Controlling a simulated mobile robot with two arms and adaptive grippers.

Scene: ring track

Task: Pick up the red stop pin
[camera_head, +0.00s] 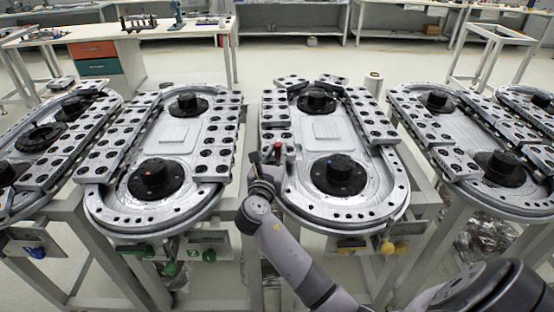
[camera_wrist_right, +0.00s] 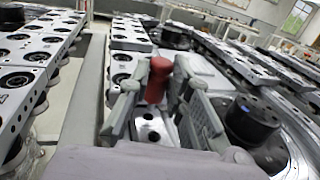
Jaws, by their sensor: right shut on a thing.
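The red stop pin (camera_wrist_right: 157,80) stands between the fingers of my right gripper (camera_wrist_right: 166,100) in the right wrist view. The fingers are shut on it, and it looks roughly upright over the end of a metal track block. In the head view only a small red bit of the pin (camera_head: 277,147) shows at my right gripper (camera_head: 268,160), at the left edge of the middle-right ring track (camera_head: 310,215). Whether the pin's lower end is clear of the block cannot be told. My left gripper is not in view.
Another ring track (camera_head: 140,222) stands to the left, with a gap between the two. A black hub (camera_head: 339,174) sits just right of my right gripper. Perforated blocks (camera_head: 275,115) line the track behind it. A roll (camera_head: 374,82) stands further back.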

